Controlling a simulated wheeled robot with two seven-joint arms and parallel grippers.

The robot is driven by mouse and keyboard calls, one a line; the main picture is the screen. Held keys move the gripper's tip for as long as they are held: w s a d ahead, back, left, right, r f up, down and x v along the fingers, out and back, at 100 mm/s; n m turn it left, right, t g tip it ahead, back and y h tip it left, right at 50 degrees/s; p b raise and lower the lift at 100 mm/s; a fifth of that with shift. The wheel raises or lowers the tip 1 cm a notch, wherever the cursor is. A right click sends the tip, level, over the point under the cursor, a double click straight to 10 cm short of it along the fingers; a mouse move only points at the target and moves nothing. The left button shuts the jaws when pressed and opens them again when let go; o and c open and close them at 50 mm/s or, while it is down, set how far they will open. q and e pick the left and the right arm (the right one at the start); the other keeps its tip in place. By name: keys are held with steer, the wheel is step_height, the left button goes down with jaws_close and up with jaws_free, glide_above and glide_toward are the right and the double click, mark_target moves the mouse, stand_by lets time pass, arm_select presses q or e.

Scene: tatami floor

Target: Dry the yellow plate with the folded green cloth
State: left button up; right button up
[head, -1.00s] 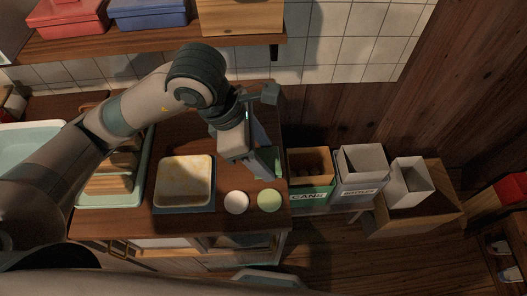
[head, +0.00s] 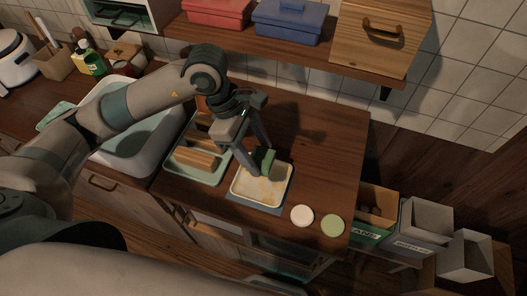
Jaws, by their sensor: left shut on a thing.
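The yellow plate (head: 268,192) is a pale, square, rimmed dish with brownish-yellow patches. It lies on a blue-grey mat (head: 247,199) on the wooden counter. My left gripper (head: 260,168) points down over the plate's back edge and is shut on the folded green cloth (head: 268,157). The cloth is partly hidden by the fingers, and I cannot tell whether it touches the plate. My right gripper is not in view.
A green dish rack (head: 210,177) with wooden boards stands left of the plate, beside the sink (head: 150,140). A white disc (head: 302,216) and a green disc (head: 332,225) lie right of it. Labelled bins (head: 420,225) stand beyond the counter's right end. The counter behind the discs is clear.

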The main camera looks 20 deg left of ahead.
mark_target(256, 156)
arm_select(q)
steer(key=shift+f, duration=0.15)
